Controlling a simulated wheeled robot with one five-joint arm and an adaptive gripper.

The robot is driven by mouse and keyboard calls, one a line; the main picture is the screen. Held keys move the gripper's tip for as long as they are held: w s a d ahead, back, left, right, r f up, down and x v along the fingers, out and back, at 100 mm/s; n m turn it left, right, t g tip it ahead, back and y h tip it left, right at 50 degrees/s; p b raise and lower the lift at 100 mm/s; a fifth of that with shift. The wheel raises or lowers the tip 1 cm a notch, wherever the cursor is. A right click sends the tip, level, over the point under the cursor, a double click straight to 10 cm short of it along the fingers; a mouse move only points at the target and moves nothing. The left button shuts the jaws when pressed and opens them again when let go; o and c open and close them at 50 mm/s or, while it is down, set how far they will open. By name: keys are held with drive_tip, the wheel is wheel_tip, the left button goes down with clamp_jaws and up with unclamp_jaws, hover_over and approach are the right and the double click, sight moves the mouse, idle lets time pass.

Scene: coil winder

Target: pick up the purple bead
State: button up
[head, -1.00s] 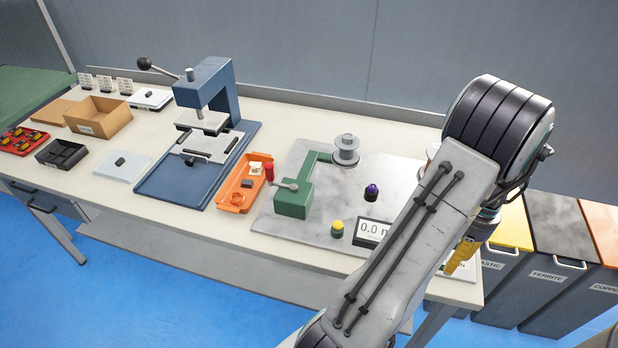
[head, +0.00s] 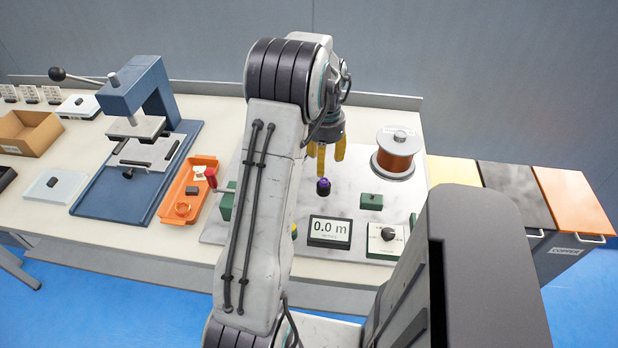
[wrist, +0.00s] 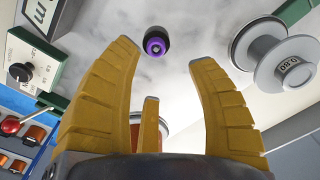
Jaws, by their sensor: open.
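The purple bead (head: 323,184) sits on a small dark base on the grey plate in the head view. In the wrist view the bead (wrist: 156,44) shows with its dark base just beyond the fingertips, between the two longer fingers. My gripper (head: 328,150) has yellow fingers that point down and are spread open and empty. It is above and a little behind the bead in the head view, apart from it. In the wrist view my gripper (wrist: 168,58) shows a third, shorter finger between the outer two.
A copper spool (head: 396,152) stands to the right on the plate. A length display (head: 330,230) and a dial box (head: 386,238) stand in front. An orange tray (head: 188,192) and a blue press (head: 140,110) are to the left. A grey spool (wrist: 285,62) shows in the wrist view.

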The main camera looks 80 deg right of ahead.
sight(324, 180)
drive_tip(key=shift+s+a+m, duration=0.15)
drive_tip(key=shift+a+m, duration=0.05)
drive_tip(key=shift+m, duration=0.6)
drive_tip(key=shift+f, duration=0.35)
drive_tip(key=shift+f+p, duration=0.4)
drive_tip(key=shift+f, duration=2.9)
drive_tip(key=shift+c, duration=0.4)
drive_tip(key=c, duration=0.7)
